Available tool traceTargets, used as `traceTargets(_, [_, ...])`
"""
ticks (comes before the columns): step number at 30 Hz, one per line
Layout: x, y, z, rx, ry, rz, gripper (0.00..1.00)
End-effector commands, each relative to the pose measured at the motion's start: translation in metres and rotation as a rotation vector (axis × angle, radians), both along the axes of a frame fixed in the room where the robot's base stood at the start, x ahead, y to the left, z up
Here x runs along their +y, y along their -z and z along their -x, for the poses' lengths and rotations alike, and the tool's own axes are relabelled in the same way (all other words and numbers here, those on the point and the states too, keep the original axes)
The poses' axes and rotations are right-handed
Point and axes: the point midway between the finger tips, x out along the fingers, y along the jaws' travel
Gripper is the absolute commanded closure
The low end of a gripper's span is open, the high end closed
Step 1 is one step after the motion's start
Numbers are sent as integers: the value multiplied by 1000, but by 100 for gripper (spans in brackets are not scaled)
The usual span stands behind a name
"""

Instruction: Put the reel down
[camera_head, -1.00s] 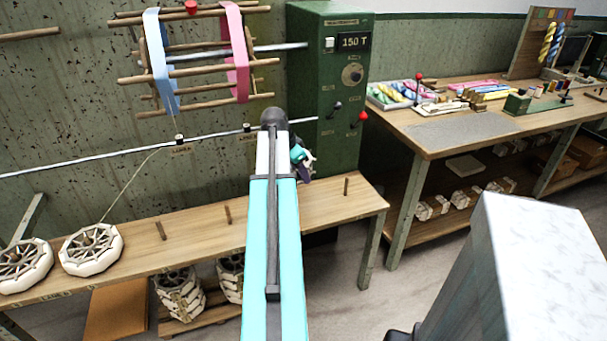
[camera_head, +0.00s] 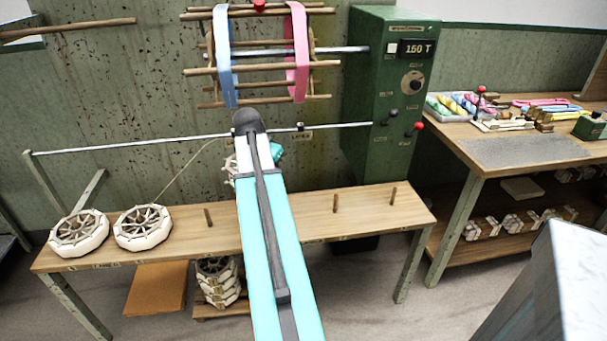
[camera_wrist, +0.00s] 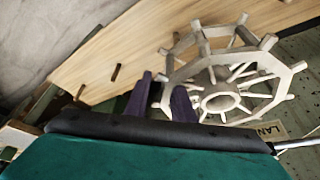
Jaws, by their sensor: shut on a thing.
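My gripper (camera_wrist: 162,98) shows its dark purple fingers in the wrist view, shut on a reel (camera_wrist: 253,91). This reel is a pale eight-sided wooden frame with spokes and a round hub, with no thread seen on it. It is held tilted above the wooden bench (camera_wrist: 105,55). In the head view, my arm hides most of it; a small part of the reel (camera_head: 230,166) shows left of the arm, above the bench (camera_head: 290,222). The gripper's tips are hidden there.
Two white-wound reels (camera_head: 78,232), (camera_head: 142,228) lie at the bench's left. Bare pegs (camera_head: 208,217), (camera_head: 335,203), (camera_head: 393,196) stand up from it. A rail (camera_head: 130,145) runs above, below the frame with blue and pink bands. A green control box (camera_head: 390,95) stands behind.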

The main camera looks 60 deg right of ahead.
Motion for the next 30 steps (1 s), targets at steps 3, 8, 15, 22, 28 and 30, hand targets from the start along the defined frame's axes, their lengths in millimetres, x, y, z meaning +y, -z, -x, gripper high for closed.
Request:
traceTargets(3, [33,-6,-31,-1,-110,2,100])
traceTargets(8, [76,-13,-67,-3,-255,2,100])
traceTargets(15, [147,-23,-114,-2,-476,2,100])
traceTargets(22, [220,-33,-150,-1,-690,1,100])
traceTargets(28, [287,-42,-174,-1,-878,2,100])
traceTargets(30, [310,-44,-181,-1,-944,2,100])
